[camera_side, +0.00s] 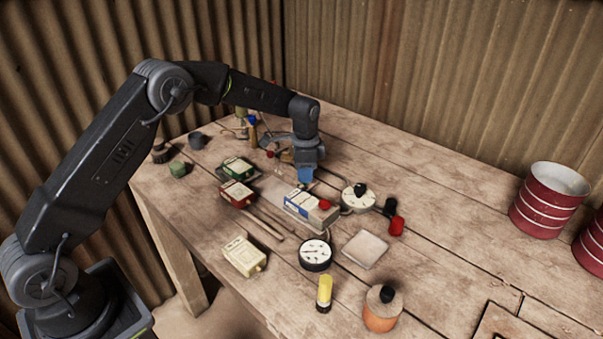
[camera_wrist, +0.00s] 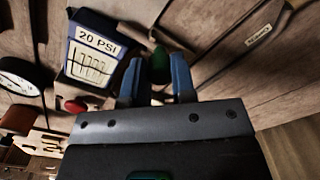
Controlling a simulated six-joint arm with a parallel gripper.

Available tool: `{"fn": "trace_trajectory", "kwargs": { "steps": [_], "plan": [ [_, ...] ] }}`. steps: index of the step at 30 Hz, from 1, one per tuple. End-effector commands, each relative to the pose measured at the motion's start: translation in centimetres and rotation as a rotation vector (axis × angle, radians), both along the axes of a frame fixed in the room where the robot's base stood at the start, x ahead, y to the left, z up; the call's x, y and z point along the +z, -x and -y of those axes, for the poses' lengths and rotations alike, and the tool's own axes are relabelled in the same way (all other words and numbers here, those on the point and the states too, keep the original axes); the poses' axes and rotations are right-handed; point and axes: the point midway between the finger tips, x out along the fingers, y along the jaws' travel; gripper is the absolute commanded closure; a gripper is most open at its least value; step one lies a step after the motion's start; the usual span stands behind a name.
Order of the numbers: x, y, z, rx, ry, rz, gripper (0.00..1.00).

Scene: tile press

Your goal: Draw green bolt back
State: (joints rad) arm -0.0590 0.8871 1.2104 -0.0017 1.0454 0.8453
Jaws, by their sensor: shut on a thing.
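My gripper (camera_wrist: 158,74) has its two blue fingers closed around a green bolt knob (camera_wrist: 159,62), seen between the fingertips in the wrist view. In the side view my gripper (camera_side: 305,178) points down at the far end of a pale box with a blue edge (camera_side: 297,208); the bolt is hidden there. The wrist view shows a blue-edged panel marked "20 PSI" (camera_wrist: 95,44) just left of the fingers. A red knob (camera_wrist: 75,105) sits by its lower edge. How far the bolt is drawn cannot be told.
A round white dial (camera_side: 358,195) stands close right of my gripper, and a black-rimmed gauge (camera_side: 316,254) is nearer the front. Red (camera_side: 237,193), green (camera_side: 237,167) and cream (camera_side: 244,255) boxes lie left.

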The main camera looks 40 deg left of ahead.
Motion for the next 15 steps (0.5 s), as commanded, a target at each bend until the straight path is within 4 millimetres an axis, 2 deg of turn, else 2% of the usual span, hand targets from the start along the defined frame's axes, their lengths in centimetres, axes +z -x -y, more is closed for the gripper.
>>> {"fn": "trace_trajectory", "kwargs": {
  "steps": [6, 15],
  "plan": [
    [0.0, -2.4, 0.0, 0.0, -0.001, 0.003, 1.0],
    [0.1, -3.2, 0.0, 0.0, -0.002, 0.008, 1.0]
  ]
}}
